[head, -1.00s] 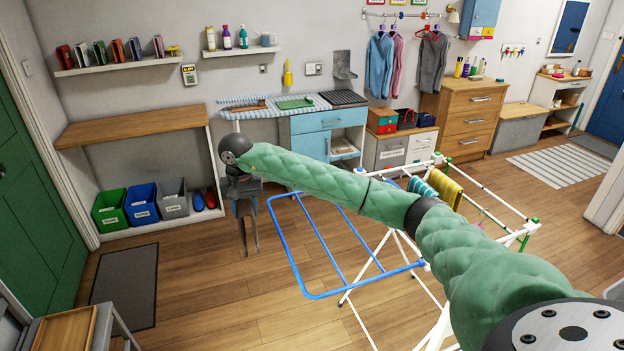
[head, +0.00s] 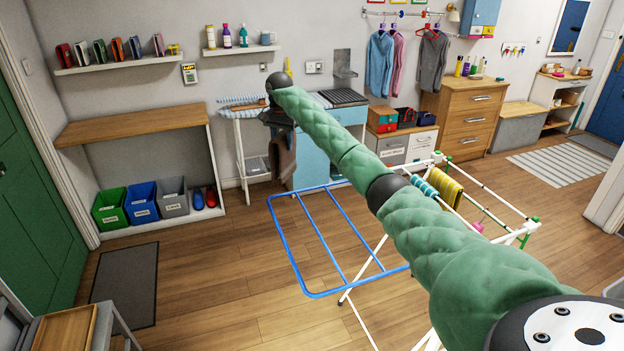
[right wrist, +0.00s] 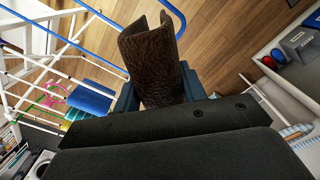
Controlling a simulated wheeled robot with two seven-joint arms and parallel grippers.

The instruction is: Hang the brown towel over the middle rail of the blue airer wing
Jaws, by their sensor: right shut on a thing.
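The brown towel (head: 283,158) hangs down from my right gripper (head: 278,122), in the air beyond the far left corner of the blue airer wing (head: 286,240). In the right wrist view the towel (right wrist: 150,55) is folded and curled, held between the dark fingers of the shut right gripper (right wrist: 158,95). The towel is apart from the wing. The wing spreads out flat to the left of the white airer, with blue inner rails (head: 322,238) that look bare. My right arm hides part of the airer. My left gripper is not in view.
A striped towel and a yellow towel (head: 450,190) hang on the white airer (head: 480,182). A blue cabinet (head: 312,155) stands behind the gripper. Bins (head: 142,200) stand under the shelf at left.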

